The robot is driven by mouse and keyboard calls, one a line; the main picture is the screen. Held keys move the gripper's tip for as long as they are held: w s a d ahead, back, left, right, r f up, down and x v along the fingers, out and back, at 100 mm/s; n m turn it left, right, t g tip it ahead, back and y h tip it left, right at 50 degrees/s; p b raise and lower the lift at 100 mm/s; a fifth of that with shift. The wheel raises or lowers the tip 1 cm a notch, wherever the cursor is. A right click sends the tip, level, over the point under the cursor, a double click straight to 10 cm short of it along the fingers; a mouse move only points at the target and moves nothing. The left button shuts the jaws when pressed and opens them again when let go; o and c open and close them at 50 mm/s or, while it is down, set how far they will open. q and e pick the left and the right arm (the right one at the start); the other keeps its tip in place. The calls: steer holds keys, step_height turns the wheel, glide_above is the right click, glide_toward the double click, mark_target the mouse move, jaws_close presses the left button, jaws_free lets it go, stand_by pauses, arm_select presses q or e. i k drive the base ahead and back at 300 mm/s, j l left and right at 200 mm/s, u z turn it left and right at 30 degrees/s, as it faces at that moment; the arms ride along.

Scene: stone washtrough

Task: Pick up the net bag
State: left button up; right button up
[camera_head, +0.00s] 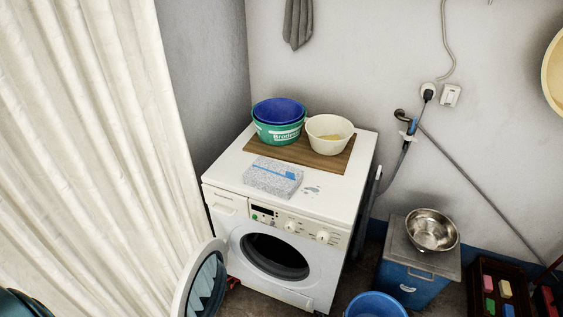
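I cannot make out a net bag for certain in the head view. A grey, soft-looking thing (298,22) hangs on the back wall at the top, cut off by the picture's edge. I cannot tell whether it is cloth or net. Neither of my grippers is in view.
A white washing machine (225,202) stands with its round door (203,285) open. On top are a wooden board (330,160), stacked blue and green basins (278,130), a cream bowl (330,133) and a speckled box (272,177). A steel bowl (432,230) and blue bucket (375,305) stand right.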

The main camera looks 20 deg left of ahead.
mark_target(280, 179)
steer(key=i+l, duration=0.15)
steer(key=i, duration=0.75)
steer(key=j+u, duration=0.05)
